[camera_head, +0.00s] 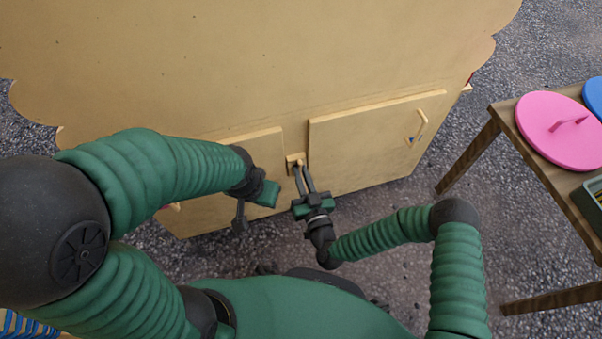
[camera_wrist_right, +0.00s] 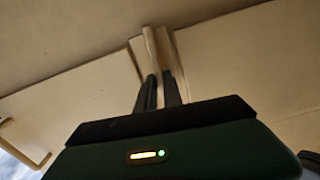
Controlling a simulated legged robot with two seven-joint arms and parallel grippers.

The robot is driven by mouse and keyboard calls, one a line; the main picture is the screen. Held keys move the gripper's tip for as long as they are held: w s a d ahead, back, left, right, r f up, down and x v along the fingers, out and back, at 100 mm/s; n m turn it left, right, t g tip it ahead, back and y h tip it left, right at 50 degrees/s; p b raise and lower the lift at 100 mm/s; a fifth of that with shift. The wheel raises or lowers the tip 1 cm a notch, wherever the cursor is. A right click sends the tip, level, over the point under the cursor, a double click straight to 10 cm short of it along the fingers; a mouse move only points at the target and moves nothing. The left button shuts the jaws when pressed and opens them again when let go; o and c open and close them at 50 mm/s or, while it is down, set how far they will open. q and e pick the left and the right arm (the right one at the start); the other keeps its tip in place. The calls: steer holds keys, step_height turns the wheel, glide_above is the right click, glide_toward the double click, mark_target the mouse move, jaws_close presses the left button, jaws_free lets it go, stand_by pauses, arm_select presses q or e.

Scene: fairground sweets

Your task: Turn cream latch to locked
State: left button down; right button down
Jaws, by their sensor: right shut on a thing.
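The cream latch (camera_head: 295,160) sits on the front of the cream stall, between two cream doors. My right gripper (camera_head: 300,171) reaches up to it with its fingers shut on the latch. In the right wrist view the latch (camera_wrist_right: 149,47) is a slim upright bar between my fingertips (camera_wrist_right: 158,80), and its lower end is partly hidden by them. My left gripper (camera_head: 262,192) hangs in front of the left door, apart from the latch; its fingers are too hidden to tell open from shut.
The right door (camera_head: 365,145) has a cream handle (camera_head: 420,124) and a small blue mark. The left door (camera_head: 262,147) is partly behind my left arm. A wooden table (camera_head: 510,117) at the right bears a pink round lid (camera_head: 560,140), a blue lid and a green tray. Gravel ground surrounds the stall.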

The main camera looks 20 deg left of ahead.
steer(key=shift+w+d+f+m, duration=0.2)
steer(key=shift+d+f+m, duration=0.15)
steer(key=shift+m, duration=2.5)
steer(key=shift+w+d+f+m, duration=0.15)
steer(key=shift+d+f+m, duration=0.25)
steer(key=shift+m, duration=2.4)
steer(key=shift+w+d+f+m, duration=0.2)
steer(key=shift+f+m, duration=0.3)
steer(key=shift+m, duration=2.35)
steer(key=c, duration=1.5)
jaws_free()
